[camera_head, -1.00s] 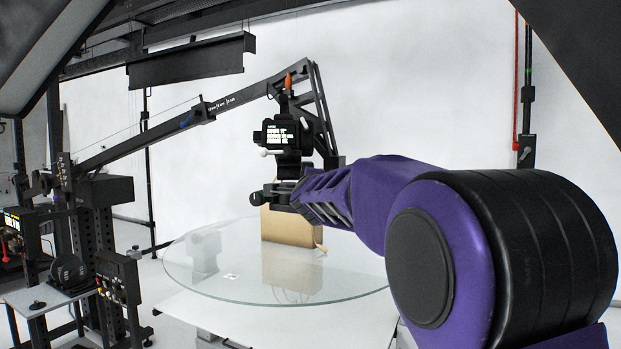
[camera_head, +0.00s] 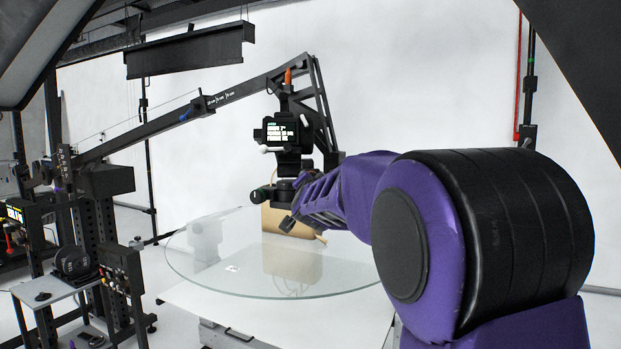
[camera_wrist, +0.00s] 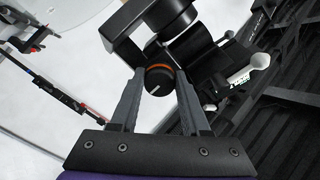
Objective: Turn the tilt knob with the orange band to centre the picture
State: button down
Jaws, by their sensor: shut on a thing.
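The tilt knob (camera_wrist: 158,84) is a small dark round knob with a white line on its face and an orange band around its rim. It shows in the wrist view under a dark camera rig. My gripper (camera_wrist: 158,76) has one grey finger on each side of the knob and is shut on it. In the head view the camera rig (camera_head: 283,157) hangs from a jib arm, with a small lit screen (camera_head: 279,130) on it; its text is too small to read. My arm reaches the rig from the right, and the knob cannot be made out there.
A round glass turntable (camera_head: 200,275) lies below the rig, with a brown box (camera_head: 272,218) on it. The black jib arm (camera_head: 150,124) runs left to a stand.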

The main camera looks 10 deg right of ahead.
jog(key=shift+n, duration=0.8)
jog(key=shift+p, duration=0.3)
jog(key=shift+c, duration=1.9)
grip_release()
jog(key=shift+s+f, duration=0.1)
